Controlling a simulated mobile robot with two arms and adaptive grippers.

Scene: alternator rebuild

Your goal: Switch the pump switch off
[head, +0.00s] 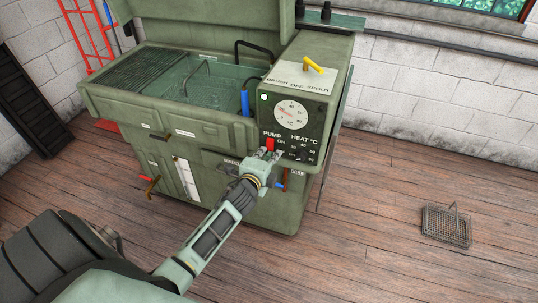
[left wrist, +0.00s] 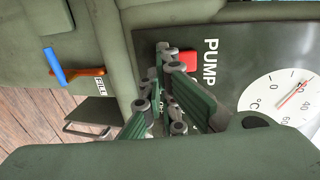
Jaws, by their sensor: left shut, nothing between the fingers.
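The red pump switch (head: 270,144) sits under the word PUMP on the dark control panel (head: 314,116) of a green parts washer. An ON label stands to its right in the head view. It also shows in the left wrist view as a red block (left wrist: 188,60). My left gripper (head: 267,154) is shut and empty, with its fingertips right below the switch in the head view. In the left wrist view the fingertips (left wrist: 168,57) are close beside the switch; I cannot tell whether they touch it. Which way the switch is set is unclear.
A round temperature dial (head: 290,115) and heat markings share the panel. A yellow lever (head: 313,64) is on top. A blue-handled brush (head: 245,103) hangs at the basin (head: 100,92). A red-orange valve handle (left wrist: 90,71) is below. A wire basket (head: 446,227) lies on open floor.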

